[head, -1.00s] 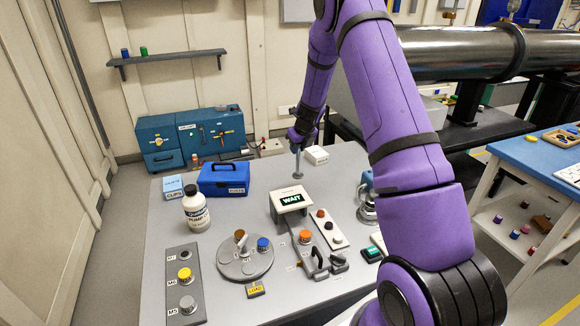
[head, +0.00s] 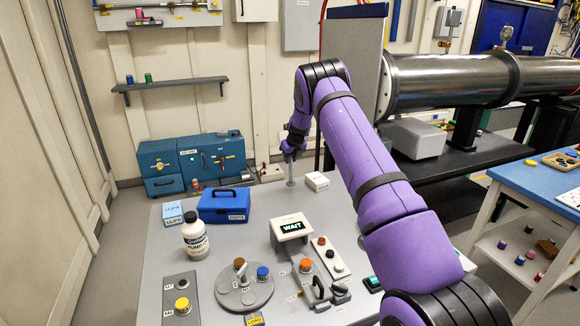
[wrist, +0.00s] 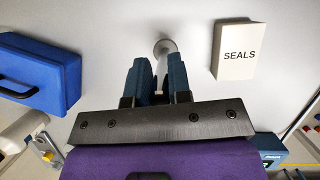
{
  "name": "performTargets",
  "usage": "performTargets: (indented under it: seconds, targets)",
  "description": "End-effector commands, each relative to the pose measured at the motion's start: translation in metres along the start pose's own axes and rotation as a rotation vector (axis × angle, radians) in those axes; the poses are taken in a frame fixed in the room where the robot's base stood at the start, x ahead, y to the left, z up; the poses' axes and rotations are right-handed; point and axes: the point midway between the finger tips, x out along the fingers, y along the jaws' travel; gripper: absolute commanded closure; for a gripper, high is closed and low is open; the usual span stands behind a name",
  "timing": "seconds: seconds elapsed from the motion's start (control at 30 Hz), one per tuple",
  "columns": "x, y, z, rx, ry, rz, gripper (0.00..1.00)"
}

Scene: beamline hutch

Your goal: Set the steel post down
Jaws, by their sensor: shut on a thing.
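The steel post (head: 290,171) is a slim grey rod with a round flat foot. It is upright at the back of the grey table (head: 262,212), just left of the white SEALS box (head: 317,181). My gripper (head: 292,150) is above the foot, shut on the post's upper part. In the wrist view the post's round end (wrist: 164,47) shows just beyond the fingertips of my gripper (wrist: 160,78). I cannot tell for sure whether the foot touches the table.
A blue case (head: 224,205) stands left of the post, with a CLIPS box (head: 173,212) beyond it. A white bottle (head: 195,236), the WAIT display (head: 291,227) and a round holder (head: 243,292) are nearer. Bare tabletop lies between the post and the case.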

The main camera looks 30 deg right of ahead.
Motion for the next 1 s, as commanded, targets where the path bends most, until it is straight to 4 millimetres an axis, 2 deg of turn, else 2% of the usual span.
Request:
performTargets:
  seconds: [0.17, 0.4, 0.77, 0.8, 0.9, 1.0]
  targets:
    - [0.006, -0.001, 0.0, -0.001, 0.0, -0.001, 1.0]
    - [0.032, -0.002, -0.011, 0.0, 0.0, 0.0, 1.0]
    - [0.035, -0.001, -0.012, -0.001, -0.001, -0.001, 1.0]
    - [0.036, -0.001, -0.012, -0.001, 0.0, -0.001, 0.77]
    - [0.036, -0.001, -0.012, -0.001, 0.0, -0.001, 0.56]
    - [0.036, -0.001, -0.012, -0.001, 0.0, -0.001, 0.56]
